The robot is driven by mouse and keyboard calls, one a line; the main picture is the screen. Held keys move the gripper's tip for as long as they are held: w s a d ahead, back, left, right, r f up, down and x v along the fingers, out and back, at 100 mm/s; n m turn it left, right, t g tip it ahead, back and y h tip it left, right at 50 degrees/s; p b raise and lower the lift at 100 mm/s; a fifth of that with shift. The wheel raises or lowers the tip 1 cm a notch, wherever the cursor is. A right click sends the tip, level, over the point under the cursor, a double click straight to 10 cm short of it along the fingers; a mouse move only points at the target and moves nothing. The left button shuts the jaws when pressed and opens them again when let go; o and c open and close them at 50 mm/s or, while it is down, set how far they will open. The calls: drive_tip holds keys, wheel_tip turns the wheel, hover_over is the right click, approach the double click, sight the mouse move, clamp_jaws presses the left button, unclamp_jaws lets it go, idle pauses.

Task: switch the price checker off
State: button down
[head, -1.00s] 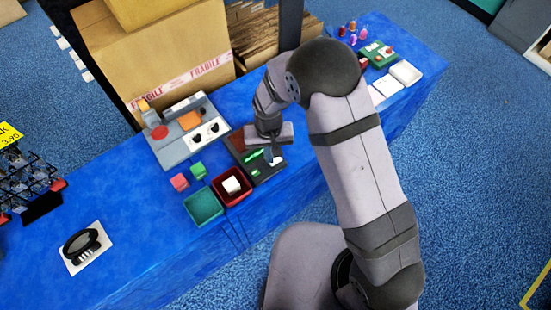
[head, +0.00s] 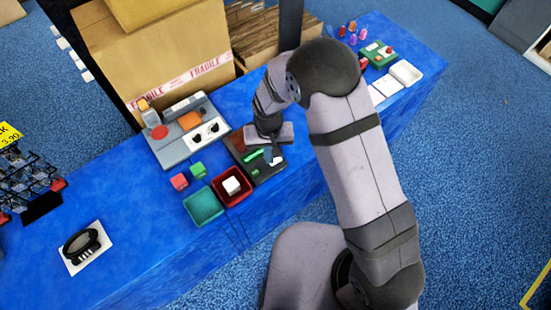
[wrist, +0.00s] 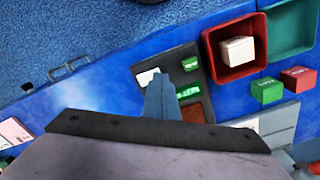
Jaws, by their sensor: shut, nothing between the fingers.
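A dark flat device, which looks like the price checker (head: 262,174), lies on the blue counter below my gripper. It has a lit green display (wrist: 188,90), a green button (wrist: 190,63), a brownish-red panel (wrist: 193,112) and a white part (wrist: 147,77). My gripper (wrist: 160,82) is shut and empty, pointing down over the device. In the wrist view its fingertips overlap the edge of the white part and hide some of the device. I cannot tell whether they touch it. In the head view the gripper (head: 273,152) covers the device's far right side.
A red bin (head: 240,196) with a white block and a teal bin (head: 203,207) stand close by. Green (head: 198,170) and red (head: 180,181) blocks lie to the left. A grey console (head: 173,153) with a red button is behind them.

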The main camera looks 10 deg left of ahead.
drive_tip(key=shift+f+b, duration=0.6)
drive_tip(key=shift+f, duration=0.25)
idle(0.4)
drive_tip(key=shift+r, duration=0.1)
wheel_tip(320, 180, up, 7)
drive_tip(key=p, duration=0.5)
drive_tip(key=shift+p, duration=0.3)
idle(0.6)
